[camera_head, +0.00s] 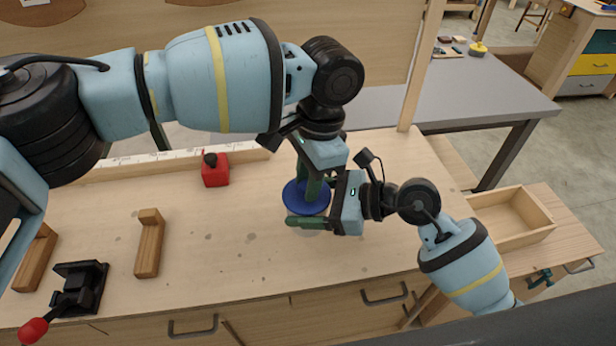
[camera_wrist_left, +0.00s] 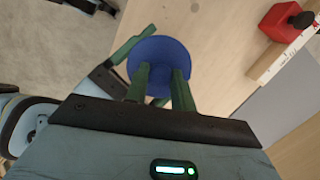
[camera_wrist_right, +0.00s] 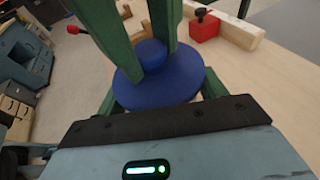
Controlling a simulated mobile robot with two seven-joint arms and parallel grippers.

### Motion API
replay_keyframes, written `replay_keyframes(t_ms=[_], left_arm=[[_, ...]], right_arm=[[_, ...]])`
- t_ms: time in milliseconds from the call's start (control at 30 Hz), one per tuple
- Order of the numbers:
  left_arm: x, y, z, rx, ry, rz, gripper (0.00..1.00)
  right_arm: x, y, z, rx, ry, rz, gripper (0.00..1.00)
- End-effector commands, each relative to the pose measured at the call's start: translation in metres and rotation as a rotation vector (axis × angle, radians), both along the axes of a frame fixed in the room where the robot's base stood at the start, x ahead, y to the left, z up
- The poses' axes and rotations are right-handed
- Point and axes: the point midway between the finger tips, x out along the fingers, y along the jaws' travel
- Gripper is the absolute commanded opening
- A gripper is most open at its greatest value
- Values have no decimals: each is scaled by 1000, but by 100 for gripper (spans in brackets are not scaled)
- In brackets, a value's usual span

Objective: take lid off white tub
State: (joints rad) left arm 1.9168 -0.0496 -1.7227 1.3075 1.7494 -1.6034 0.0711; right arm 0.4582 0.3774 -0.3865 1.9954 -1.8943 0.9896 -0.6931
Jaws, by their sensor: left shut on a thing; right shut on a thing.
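The blue round lid (camera_head: 293,195) lies level over the workbench. It also shows in the left wrist view (camera_wrist_left: 158,48) and in the right wrist view (camera_wrist_right: 185,80), where a raised blue knob rises from its middle. My left gripper (camera_head: 313,188) points down from above and is shut on the lid's knob. My right gripper (camera_head: 310,212) reaches in from the right, low down, with its green fingers on either side below the lid, shut on the white tub. The tub itself is almost wholly hidden by the lid and the fingers.
A red block with a black knob (camera_head: 215,170) stands behind left. A wooden block (camera_head: 149,243) and a black clamp with a red handle (camera_head: 80,287) are further left. An empty wooden tray (camera_head: 510,218) stands at right.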

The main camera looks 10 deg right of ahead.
Motion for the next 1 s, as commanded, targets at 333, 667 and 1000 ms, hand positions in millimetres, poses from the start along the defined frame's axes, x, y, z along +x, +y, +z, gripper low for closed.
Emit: replay_keyframes(t_ms=[333,667,1000], left_arm=[[0,0,6,-1,0,0,0],[0,0,16,-1,0,1,0],[0,0,22,0,0,0,0]], right_arm=[[0,0,0,0,0,0,29],[0,0,0,1,0,0,29],[0,0,0,1,0,0,29]])
